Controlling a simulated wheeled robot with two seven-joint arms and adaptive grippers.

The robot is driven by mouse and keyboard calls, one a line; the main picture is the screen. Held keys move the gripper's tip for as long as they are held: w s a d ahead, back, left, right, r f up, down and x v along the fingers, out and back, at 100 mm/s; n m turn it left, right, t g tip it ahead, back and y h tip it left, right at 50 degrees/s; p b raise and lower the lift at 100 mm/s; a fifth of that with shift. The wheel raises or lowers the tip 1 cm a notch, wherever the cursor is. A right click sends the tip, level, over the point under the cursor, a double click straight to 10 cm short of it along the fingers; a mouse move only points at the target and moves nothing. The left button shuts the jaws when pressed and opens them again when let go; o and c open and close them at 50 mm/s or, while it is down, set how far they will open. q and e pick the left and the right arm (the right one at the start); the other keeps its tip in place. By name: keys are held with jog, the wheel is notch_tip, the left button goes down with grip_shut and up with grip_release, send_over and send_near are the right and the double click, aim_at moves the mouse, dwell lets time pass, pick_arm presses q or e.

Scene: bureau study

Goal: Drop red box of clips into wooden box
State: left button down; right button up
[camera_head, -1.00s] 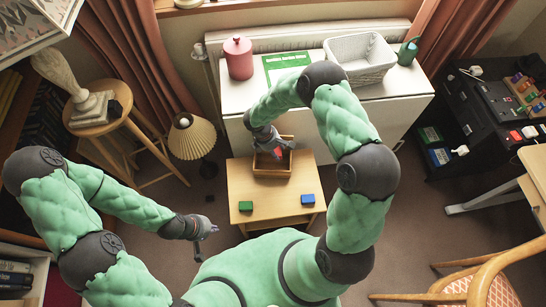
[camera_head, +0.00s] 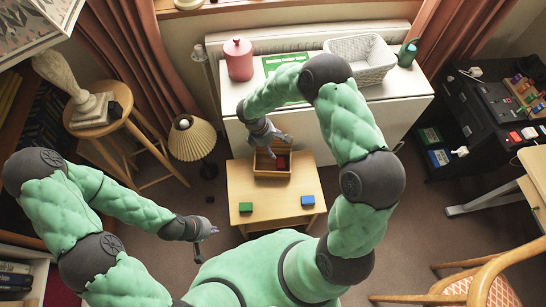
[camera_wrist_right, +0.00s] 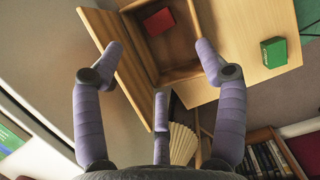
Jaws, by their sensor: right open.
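The red box of clips (camera_head: 282,162) lies inside the open wooden box (camera_head: 272,175), toward its right side. It also shows in the right wrist view, where the red box (camera_wrist_right: 158,21) rests on the wooden box's floor and the lid (camera_wrist_right: 122,62) stands open. My right gripper (camera_head: 269,147) is above the back of the wooden box. In the right wrist view its fingers (camera_wrist_right: 159,60) are spread and empty, apart from the red box. My left gripper (camera_head: 207,233) is left of the small table, with its fingers apart and nothing in them.
The wooden box stands on a small wooden table (camera_head: 262,219). A green box (camera_head: 245,207) and a blue box (camera_head: 308,200) lie near its front edge. Behind is a white cabinet (camera_head: 300,120) with a pink canister (camera_head: 239,60) and a white basket (camera_head: 361,62).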

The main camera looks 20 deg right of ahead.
jog(key=v, duration=0.6)
jog(key=shift+r, duration=0.3)
jog(key=shift+a, duration=0.1)
